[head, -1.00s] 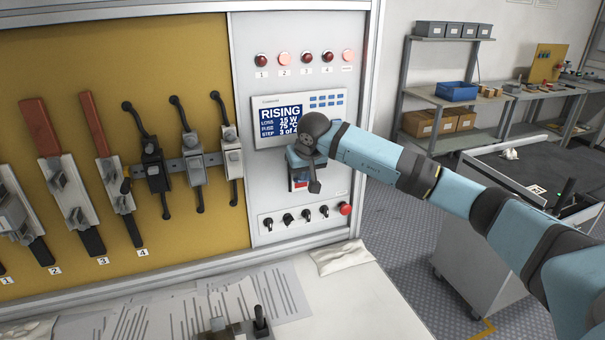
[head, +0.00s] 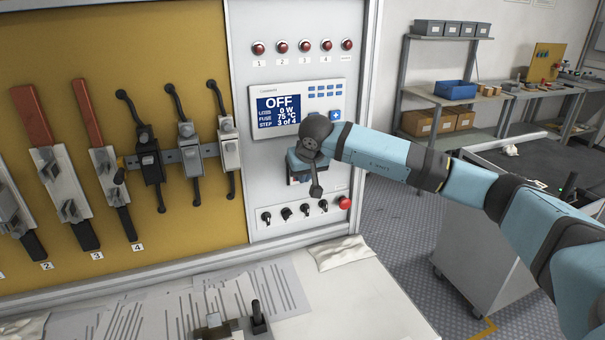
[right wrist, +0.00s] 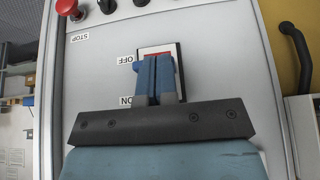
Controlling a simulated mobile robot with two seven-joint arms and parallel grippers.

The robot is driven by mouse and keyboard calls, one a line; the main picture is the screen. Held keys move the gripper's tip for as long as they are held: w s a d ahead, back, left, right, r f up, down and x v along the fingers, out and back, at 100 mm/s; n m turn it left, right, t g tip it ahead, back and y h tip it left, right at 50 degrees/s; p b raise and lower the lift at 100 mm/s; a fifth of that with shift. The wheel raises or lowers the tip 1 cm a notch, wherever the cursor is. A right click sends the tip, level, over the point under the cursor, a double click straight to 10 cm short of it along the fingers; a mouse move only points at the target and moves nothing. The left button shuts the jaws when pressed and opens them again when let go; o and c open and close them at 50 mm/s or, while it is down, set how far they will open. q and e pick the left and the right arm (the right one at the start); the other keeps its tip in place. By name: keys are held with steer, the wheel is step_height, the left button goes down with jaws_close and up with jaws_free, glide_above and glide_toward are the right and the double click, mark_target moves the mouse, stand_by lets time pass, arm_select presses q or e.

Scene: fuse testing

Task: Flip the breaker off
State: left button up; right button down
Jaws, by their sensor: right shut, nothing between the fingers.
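In the head view my right gripper (head: 300,164) covers most of the breaker. The display (head: 292,107) above reads OFF, 0 W, 75 °C, step 3 of 4. My left gripper is out of view.
Several unlit red lamps (head: 304,46) line the panel's top. Below the breaker are black knobs (head: 286,213) and a red stop button (head: 345,202). Fuse holders hang on the yellow board (head: 60,140) at left. Papers (head: 180,315) lie on the white bench below.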

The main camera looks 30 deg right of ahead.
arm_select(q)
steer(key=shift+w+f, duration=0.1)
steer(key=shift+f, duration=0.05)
arm_select(e)
steer(key=shift+s+f, duration=0.15)
steer(key=shift+f, duration=0.3)
steer(key=shift+r, duration=0.1)
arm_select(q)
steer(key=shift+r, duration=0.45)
arm_select(e)
steer(key=shift+r, duration=0.7)
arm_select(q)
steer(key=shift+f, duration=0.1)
